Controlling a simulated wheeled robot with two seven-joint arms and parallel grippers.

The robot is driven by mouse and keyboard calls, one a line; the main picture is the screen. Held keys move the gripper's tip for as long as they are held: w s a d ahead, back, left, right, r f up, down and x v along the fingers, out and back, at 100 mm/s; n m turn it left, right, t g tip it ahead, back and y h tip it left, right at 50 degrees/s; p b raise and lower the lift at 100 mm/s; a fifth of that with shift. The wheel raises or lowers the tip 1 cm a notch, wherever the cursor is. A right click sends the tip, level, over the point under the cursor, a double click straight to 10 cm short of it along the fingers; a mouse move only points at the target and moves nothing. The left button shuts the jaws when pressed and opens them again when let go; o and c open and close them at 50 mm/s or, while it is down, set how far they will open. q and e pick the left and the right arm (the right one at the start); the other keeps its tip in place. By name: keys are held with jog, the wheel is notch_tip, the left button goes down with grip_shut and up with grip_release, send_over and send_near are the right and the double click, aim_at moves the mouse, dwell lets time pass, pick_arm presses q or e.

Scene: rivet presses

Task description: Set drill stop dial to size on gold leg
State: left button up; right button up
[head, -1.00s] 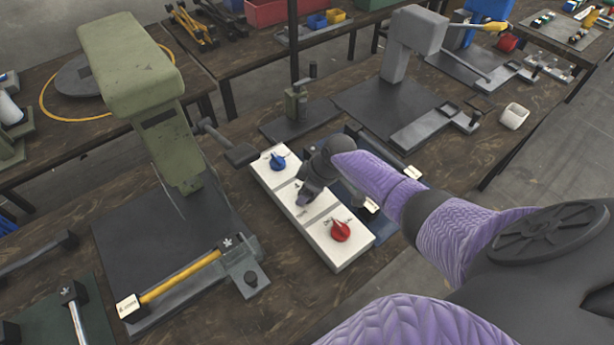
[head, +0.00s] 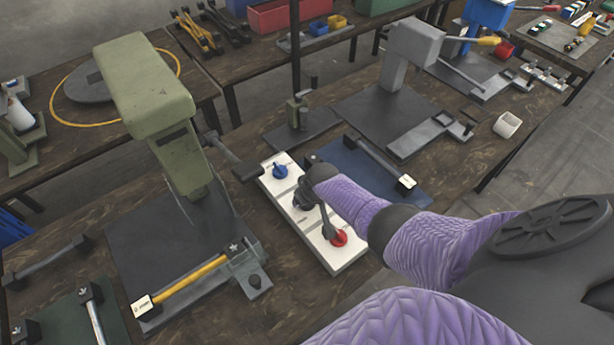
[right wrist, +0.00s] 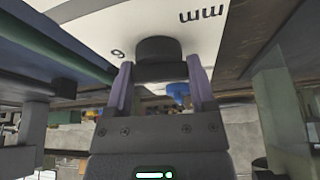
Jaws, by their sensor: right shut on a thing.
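A white panel (head: 346,261) with printed marks lies on the bench. It carries a blue dial (head: 280,171) at its far end, a red dial (head: 339,238) at its near end, and a dark dial between them. My right gripper (head: 308,198) is at the middle of the panel and largely hides the dark dial in the head view. In the right wrist view the fingers sit on both sides of the dark dial (right wrist: 157,50), near an upside-down "mm" print. A gold bar (head: 190,279) lies between end blocks on the green press's base; its label is unreadable. My left gripper is out of view.
The green press (head: 150,85) stands left of the panel. A blue mat (head: 352,178) with a dark bar lies to the right, partly behind my arm. A small green press (head: 297,110) stands behind.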

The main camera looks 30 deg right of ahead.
aim_at(310, 206)
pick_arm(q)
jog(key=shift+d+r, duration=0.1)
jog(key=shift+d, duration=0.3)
pick_arm(e)
jog(key=shift+m, duration=0.3)
jog(key=o, duration=1.2)
jog(key=shift+r, duration=0.15)
jog(key=p+v, duration=0.5)
jog(key=shift+w, duration=0.2)
pick_arm(q)
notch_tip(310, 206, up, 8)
jog(key=p, duration=0.3)
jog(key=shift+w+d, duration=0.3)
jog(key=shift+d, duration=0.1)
pick_arm(e)
jog(key=v, duration=0.4)
jog(key=shift+s+r, duration=0.3)
jog(key=shift+s, duration=0.05)
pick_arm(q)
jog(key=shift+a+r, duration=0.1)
